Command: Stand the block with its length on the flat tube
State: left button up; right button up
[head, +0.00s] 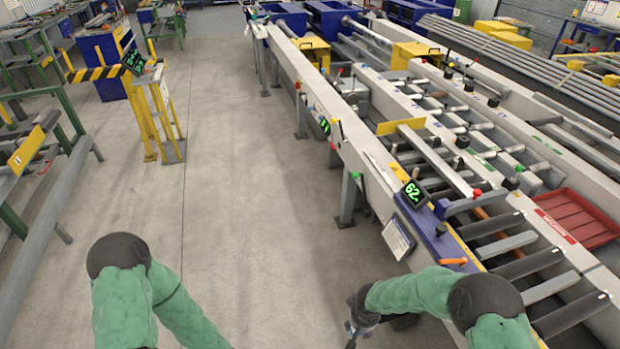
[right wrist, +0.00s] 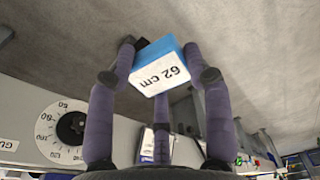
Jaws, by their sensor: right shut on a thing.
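A small block with a blue side and a white face marked "62 cm" (right wrist: 162,70) is between the fingertips of my right gripper (right wrist: 160,52), which is shut on it. In the head view my right gripper (head: 355,318) is partly seen low beside the near end of the runout table; the block cannot be made out there. A long light-grey flat tube (head: 436,160) lies along the rollers of the runout table, clear of the block. A display on the table (head: 413,192) reads 62. My left arm shows at lower left, but its gripper is out of view.
The runout table's near side (head: 345,150) carries an orange lever (head: 453,261) and a blue panel. A red tray (head: 588,222) is at the right. A round dial (right wrist: 68,130) shows in the right wrist view.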

aim_at(430, 152)
jog(key=i+j, duration=0.1)
jog(key=i, duration=0.75)
jog(key=i+j+u, duration=0.1)
jog(key=i, duration=0.7)
